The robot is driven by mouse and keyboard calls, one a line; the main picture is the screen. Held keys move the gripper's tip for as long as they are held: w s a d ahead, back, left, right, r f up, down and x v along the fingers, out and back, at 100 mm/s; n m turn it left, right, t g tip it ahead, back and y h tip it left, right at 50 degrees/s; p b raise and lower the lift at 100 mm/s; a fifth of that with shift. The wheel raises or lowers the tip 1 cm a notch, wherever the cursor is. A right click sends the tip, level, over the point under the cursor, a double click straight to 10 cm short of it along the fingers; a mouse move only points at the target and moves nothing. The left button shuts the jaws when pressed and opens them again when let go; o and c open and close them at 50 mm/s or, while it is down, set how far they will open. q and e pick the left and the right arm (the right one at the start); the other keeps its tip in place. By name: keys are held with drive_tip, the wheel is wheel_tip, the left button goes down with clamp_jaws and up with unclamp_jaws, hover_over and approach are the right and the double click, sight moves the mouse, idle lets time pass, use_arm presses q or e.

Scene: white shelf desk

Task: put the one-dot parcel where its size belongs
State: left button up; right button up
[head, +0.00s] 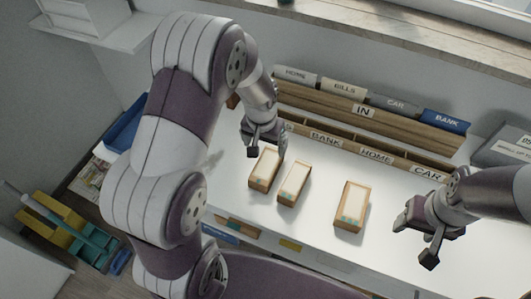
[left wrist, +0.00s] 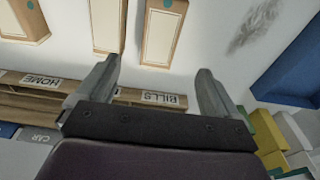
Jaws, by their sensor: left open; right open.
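Three box parcels with pale tops and wood-coloured sides lie on the white desk: a left parcel (head: 264,170), a middle one (head: 293,184) and a right one (head: 352,206). Teal marks show at their near ends, too small to count in the head view. In the left wrist view the left parcel (left wrist: 163,35) shows one teal dot at the cut-off top edge; whether more lie beyond is hidden. My left gripper (head: 266,146) is open and empty, just behind the left parcel; it also shows in the left wrist view (left wrist: 155,80). My right gripper (head: 417,238) is open and empty, right of the right parcel.
A wooden rack labelled BANK, HOME and CAR (head: 376,156) stands behind the parcels, with an IN rack (head: 363,110) holding folders behind it. A blue tray (head: 124,122) and a yellow bin (head: 50,224) lie at the left. The desk between the right parcel and right gripper is clear.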

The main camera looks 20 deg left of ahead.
use_arm(q)
drive_tip(key=s+r, duration=0.5)
drive_tip(key=s, duration=0.2)
drive_tip(key=shift+d+r, duration=0.3)
drive_tip(key=shift+d, duration=0.1)
drive_tip(key=shift+o, duration=0.5)
drive_tip(key=s+r, duration=0.1)
drive_tip(key=s, duration=0.5)
drive_tip(key=shift+d, duration=0.15)
drive_tip(key=t+b, duration=0.3)
drive_tip(key=b, duration=0.6)
approach(265, 168)
drive_tip(key=s+f, duration=0.1)
drive_tip(key=s, duration=0.2)
drive_tip(key=s+a+f, duration=0.1)
drive_tip(key=s+f, duration=0.1)
drive_tip(key=s, duration=0.1)
drive_tip(key=s+f, duration=0.1)
drive_tip(key=s, duration=0.2)
drive_tip(key=shift+a+f, duration=0.15)
drive_tip(key=shift+f, duration=0.2)
drive_tip(key=w+d+r+t, duration=0.1)
drive_tip(key=w+r+t, duration=0.1)
drive_tip(key=w+t, duration=0.3)
drive_tip(key=b+x, duration=0.1)
drive_tip(key=x, duration=1.1)
drive_tip(key=shift+w+d+r+b, duration=0.1)
drive_tip(key=shift+w+d+b, duration=0.05)
drive_tip(key=shift+w+b, duration=0.2)
drive_tip(key=shift+s, duration=0.1)
